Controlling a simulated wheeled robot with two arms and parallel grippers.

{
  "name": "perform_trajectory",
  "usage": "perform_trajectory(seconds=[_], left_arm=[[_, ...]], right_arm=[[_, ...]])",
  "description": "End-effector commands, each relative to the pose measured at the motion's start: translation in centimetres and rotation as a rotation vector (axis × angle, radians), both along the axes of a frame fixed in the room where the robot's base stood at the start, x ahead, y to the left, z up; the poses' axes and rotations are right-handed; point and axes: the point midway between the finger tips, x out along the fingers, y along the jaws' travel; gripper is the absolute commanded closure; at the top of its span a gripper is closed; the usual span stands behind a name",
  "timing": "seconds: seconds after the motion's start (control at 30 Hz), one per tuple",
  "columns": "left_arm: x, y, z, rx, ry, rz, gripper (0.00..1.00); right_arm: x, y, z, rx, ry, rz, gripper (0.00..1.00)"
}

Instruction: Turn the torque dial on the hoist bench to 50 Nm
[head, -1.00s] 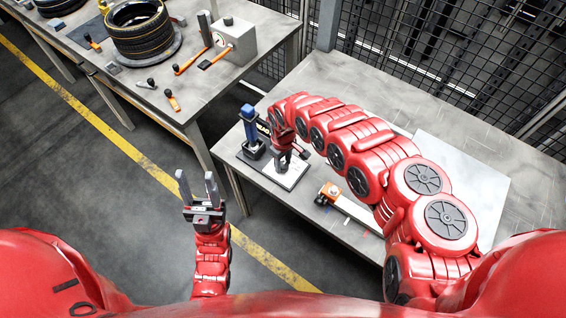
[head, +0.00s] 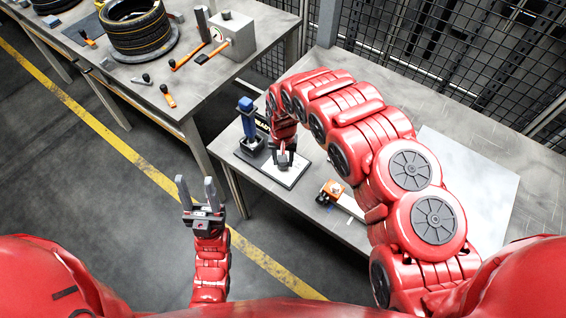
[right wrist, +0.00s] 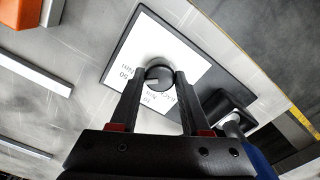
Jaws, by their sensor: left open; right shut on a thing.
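The torque dial (right wrist: 158,76) is a dark round knob on a white plate with printed markings, seen in the right wrist view. Its dial plate (head: 291,177) lies on the hoist bench in the head view. My right gripper (right wrist: 158,78) is shut on the dial, one finger on each side; it also shows in the head view (head: 284,162) over the plate. My left gripper (head: 196,192) is open and empty, over the floor left of the bench.
A blue-handled tool (head: 247,121) stands in a dark holder beside the dial plate. An orange and black item (head: 329,192) lies to the right on the hoist bench (head: 412,98).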

Motion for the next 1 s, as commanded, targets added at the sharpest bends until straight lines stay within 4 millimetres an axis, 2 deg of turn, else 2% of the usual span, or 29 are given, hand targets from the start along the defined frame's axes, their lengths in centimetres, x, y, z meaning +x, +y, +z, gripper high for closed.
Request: perform_trajectory(seconds=[0.03,0.3,0.93,0.97,1.0], left_arm=[[0.0,0.0,-0.9,0.000,0.000,0.000,0.50],[0.0,0.0,-2.3,0.000,0.000,0.000,0.50],[0.0,0.0,-2.7,0.000,0.000,0.000,0.50],[0.0,0.0,-2.7,0.000,0.000,0.000,0.50],[0.0,0.0,-2.7,0.000,0.000,0.000,0.50]], right_arm=[[0.1,0.0,-0.3,0.000,-0.003,-0.030,1.00],[0.2,0.1,-0.1,0.002,-0.004,-0.156,1.00],[0.1,0.0,0.1,0.002,-0.002,-0.206,1.00],[0.1,0.0,0.1,0.002,-0.002,-0.206,0.52],[0.1,0.0,0.1,0.002,-0.002,-0.206,0.45]])
